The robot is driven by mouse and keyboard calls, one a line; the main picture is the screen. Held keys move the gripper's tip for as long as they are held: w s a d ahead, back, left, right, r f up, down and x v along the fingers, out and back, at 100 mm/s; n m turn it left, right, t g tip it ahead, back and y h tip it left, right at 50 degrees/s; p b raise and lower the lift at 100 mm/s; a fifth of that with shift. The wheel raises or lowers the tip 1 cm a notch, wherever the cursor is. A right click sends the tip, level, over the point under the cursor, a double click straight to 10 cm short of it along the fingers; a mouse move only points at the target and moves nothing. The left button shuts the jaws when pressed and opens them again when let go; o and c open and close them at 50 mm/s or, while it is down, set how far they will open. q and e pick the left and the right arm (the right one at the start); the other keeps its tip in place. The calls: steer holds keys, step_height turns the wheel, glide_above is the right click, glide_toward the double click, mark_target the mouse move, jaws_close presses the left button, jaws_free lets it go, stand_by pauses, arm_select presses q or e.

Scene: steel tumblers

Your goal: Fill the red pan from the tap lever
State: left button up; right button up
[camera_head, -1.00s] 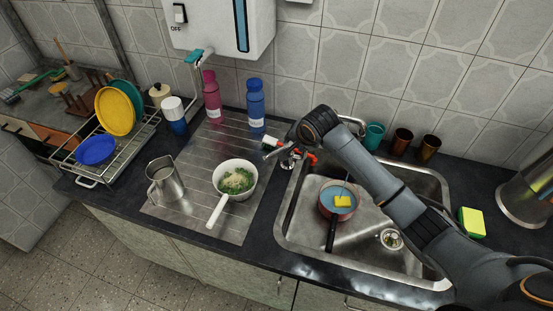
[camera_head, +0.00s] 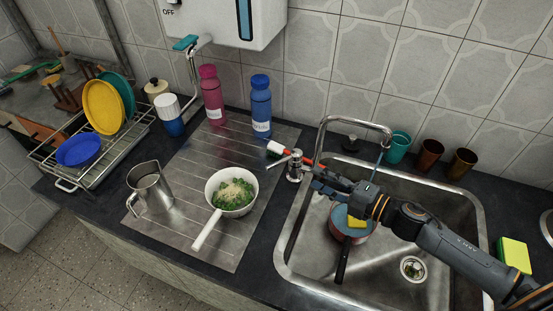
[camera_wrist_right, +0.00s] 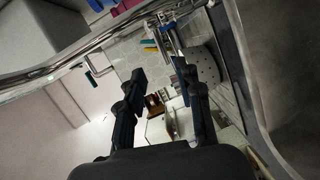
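The red pan (camera_head: 366,236) sits in the sink below the tap, its dark handle pointing to the front. Its inside looks blue, and a yellow block (camera_head: 356,222) shows in it. The tap's spout (camera_head: 356,121) arches over the sink. A thin bluish streak (camera_head: 379,163) hangs below the spout and looks like water; my arm hides its lower end. The tap lever (camera_head: 281,161) sticks out left from the metal tap body (camera_head: 294,168). My right gripper (camera_head: 318,184) is open, just right of the tap body; its spread fingers show in the wrist view (camera_wrist_right: 162,88). My left gripper is out of view.
A white pan (camera_head: 228,205) of green food and a steel jug (camera_head: 148,190) stand on the drainboard. Two bottles and several cups line the back. A sponge (camera_head: 513,255) lies right of the sink.

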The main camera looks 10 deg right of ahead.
mark_target(277, 162)
steer(key=shift+n+y, duration=0.3)
steer(key=p+x, duration=0.1)
steer(key=x, duration=0.3)
steer(key=p+x, duration=0.1)
steer(key=x, duration=0.3)
steer(key=p+x, duration=0.1)
steer(key=x, duration=0.3)
steer(key=shift+s+a+f, duration=0.15)
steer(key=shift+s+a, duration=0.2)
steer(key=shift+w+a+f, duration=0.15)
steer(key=shift+w+a, duration=0.3)
steer(key=shift+w, duration=0.1)
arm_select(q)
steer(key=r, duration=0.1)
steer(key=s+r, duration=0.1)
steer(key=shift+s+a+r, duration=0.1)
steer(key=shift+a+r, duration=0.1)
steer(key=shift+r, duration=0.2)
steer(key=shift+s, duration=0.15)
arm_select(e)
steer(key=shift+c, duration=0.4)
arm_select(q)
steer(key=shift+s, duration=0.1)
arm_select(e)
jaws_close()
